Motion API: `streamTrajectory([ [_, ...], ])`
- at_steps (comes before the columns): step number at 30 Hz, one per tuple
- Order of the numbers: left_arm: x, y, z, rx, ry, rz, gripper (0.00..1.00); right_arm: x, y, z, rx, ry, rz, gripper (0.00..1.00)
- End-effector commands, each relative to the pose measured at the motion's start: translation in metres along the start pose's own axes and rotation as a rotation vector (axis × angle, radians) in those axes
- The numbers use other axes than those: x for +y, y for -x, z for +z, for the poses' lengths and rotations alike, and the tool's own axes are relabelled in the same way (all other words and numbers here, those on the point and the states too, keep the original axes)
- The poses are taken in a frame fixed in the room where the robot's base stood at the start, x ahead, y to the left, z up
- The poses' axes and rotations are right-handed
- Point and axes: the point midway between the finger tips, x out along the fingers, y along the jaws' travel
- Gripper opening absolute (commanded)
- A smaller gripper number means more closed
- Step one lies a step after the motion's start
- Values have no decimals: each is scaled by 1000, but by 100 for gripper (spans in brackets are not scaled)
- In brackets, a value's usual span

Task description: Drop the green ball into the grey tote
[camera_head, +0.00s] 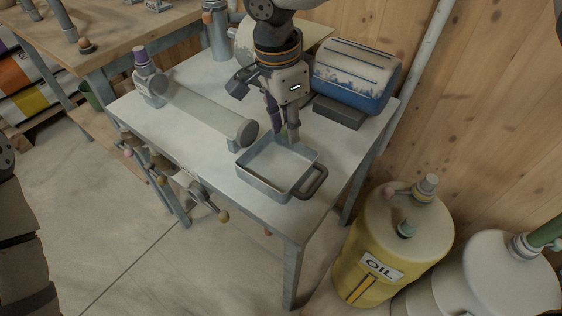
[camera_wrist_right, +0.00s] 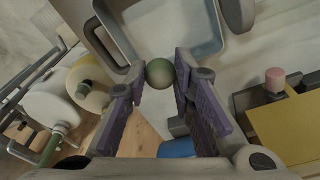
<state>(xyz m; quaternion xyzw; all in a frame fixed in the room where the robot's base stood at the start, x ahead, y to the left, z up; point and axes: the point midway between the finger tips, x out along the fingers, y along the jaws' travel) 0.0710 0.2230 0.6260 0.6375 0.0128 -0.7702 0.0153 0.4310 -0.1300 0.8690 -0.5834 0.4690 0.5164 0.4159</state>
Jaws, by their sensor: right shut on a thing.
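The grey tote (camera_head: 262,186) is a shallow open tray with a dark handle, upright on the light metal table. It appears empty where I can see in. My right gripper (camera_head: 286,137) points down at the tote's back edge. In the right wrist view, the gripper (camera_wrist_right: 160,75) is shut on the green ball (camera_wrist_right: 159,73), which sits between the fingertips and overlaps the rim of the tote (camera_wrist_right: 213,45). The ball is mostly hidden in the head view, and its height above the tote is hard to judge. My left gripper is out of view.
A grey cylinder (camera_head: 205,112) lies left of the tote. A yellow oil barrel (camera_head: 385,250) stands on the floor at right. The table's front left is clear (camera_head: 195,145).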

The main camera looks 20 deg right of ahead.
Motion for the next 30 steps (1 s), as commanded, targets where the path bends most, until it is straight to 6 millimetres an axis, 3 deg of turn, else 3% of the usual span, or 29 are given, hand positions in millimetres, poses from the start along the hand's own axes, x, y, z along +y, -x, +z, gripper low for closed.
streamTrajectory([
  [4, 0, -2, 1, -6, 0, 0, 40, -7, -3, 6, 0, -72, 13, 8],
  [15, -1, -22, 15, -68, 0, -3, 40, -6, -55, 12, 0, -71, 16, 8],
  [25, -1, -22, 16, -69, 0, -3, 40, -7, -56, 12, 1, -71, 8, 8],
  [26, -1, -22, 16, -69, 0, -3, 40, -7, -56, 12, 1, -71, 8, 25],
  [27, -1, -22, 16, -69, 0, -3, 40, -7, -56, 12, 0, -71, 8, 34],
  [29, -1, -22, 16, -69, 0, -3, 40, -7, -56, 12, 0, -71, 8, 46],
  [30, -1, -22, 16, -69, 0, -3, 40, -7, -56, 12, 0, -71, 8, 46],
])
